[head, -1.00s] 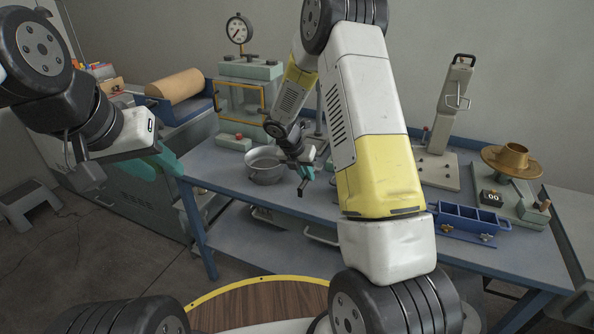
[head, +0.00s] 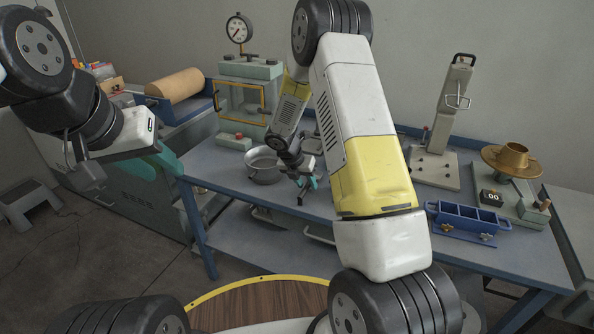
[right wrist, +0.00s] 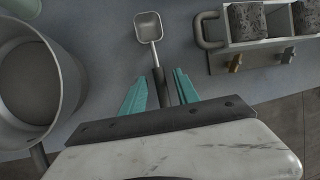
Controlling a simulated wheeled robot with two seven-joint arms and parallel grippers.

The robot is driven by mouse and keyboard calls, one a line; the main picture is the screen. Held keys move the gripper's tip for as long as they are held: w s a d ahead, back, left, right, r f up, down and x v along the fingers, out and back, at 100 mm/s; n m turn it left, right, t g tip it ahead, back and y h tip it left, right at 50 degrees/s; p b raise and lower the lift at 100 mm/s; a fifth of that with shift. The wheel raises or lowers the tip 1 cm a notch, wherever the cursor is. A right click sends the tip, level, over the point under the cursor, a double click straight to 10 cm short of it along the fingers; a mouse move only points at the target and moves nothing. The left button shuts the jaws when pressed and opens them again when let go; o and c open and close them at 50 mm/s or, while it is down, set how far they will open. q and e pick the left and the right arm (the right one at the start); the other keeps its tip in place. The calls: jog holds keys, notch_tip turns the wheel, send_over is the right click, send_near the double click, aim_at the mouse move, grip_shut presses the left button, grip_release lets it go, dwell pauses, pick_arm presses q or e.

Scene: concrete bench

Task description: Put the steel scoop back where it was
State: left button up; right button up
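The steel scoop (right wrist: 148,27) lies in the right wrist view with its square pan pointing away from my right gripper. Its dark handle (right wrist: 159,85) runs back between the two teal fingers. My right gripper (right wrist: 160,88) is open, with a gap on each side of the handle; I cannot tell how high it is above the bench. In the head view my right gripper (head: 306,187) is low over the bench, just right of the metal bowl (head: 265,169), and the scoop cannot be made out there.
The bowl (right wrist: 72,75) stands close left of my right gripper.

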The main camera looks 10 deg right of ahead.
jog(key=s+a+r+m+y, duration=0.1)
jog(key=s+r+m, duration=0.25)
jog(key=r, duration=0.55)
jog(key=s+a+r+m, duration=0.1)
jog(key=s+r+m, duration=0.25)
jog(key=r, duration=0.65)
jog(key=s+r+m+t+y, duration=0.1)
jog(key=s+r+m, duration=0.3)
jog(key=s+m, duration=0.3)
jog(key=s+r+m+t+y, duration=0.1)
jog(key=s+r+m+y, duration=0.1)
jog(key=s+r+m, duration=0.2)
jog(key=s+a+r+m+t+y, duration=0.1)
jog(key=s+r+m, duration=0.4)
jog(key=s+m, duration=0.6)
jog(key=shift+s+t+y, duration=0.3)
jog(key=shift+s+y, duration=0.3)
jog(key=shift+s, duration=0.55)
